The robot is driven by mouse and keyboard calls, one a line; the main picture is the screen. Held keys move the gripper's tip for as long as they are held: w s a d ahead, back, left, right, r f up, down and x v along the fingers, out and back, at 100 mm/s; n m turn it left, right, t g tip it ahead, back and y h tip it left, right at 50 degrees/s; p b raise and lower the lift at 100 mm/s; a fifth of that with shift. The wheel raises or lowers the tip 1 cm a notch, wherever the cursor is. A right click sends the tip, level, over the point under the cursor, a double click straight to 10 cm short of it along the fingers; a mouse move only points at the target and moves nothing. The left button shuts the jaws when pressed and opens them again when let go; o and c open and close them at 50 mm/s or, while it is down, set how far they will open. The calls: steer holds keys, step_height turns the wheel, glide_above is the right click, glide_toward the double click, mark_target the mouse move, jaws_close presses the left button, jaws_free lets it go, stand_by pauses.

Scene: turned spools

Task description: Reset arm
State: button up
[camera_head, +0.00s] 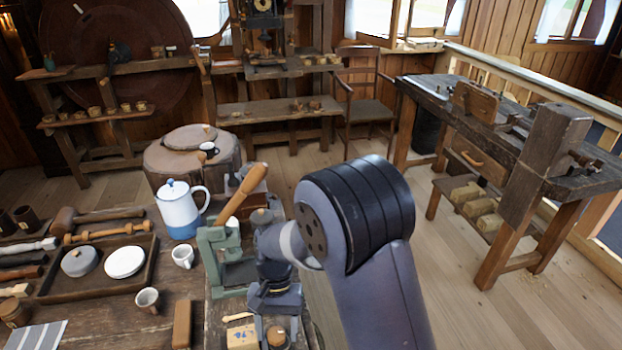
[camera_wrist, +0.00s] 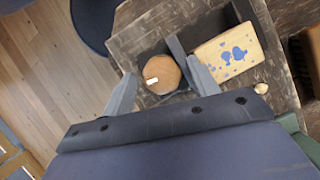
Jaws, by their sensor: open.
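My gripper (camera_head: 275,318) is low over the near end of the workbench in the head view, pointing down. In the wrist view my gripper (camera_wrist: 160,70) has its two grey fingers spread apart. A round wooden piece (camera_wrist: 162,76) with a small pale mark shows between the fingertips; I cannot tell whether they touch it. The piece also shows beneath the gripper in the head view (camera_head: 278,337). A pale wooden block with blue marks (camera_wrist: 230,53) lies right of the fingers, beside a dark divider; it also shows in the head view (camera_head: 242,337).
A green vise-like tool (camera_head: 211,262) stands close left of my gripper. A blue-white pot (camera_head: 180,212), white cups (camera_head: 183,256) and a dark tray (camera_head: 146,272) with discs are further left. A heavy workbench (camera_head: 415,92) stands right. Open floor (camera_head: 440,295) lies between.

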steer(key=m+y, duration=0.1)
steer(key=m, duration=0.2)
steer(key=m+y, duration=0.1)
steer(key=m, duration=0.2)
steer(key=shift+d+t+b, duration=0.1)
steer(key=shift+t+b, duration=0.2)
steer(key=m+t+y, duration=0.1)
steer(key=m, duration=0.2)
steer(key=m+t+y+b, duration=0.1)
steer(key=m, duration=0.2)
steer(key=shift+s+d+r+m, duration=0.1)
steer(key=shift+s+m, duration=0.05)
steer(key=shift+m, duration=0.15)
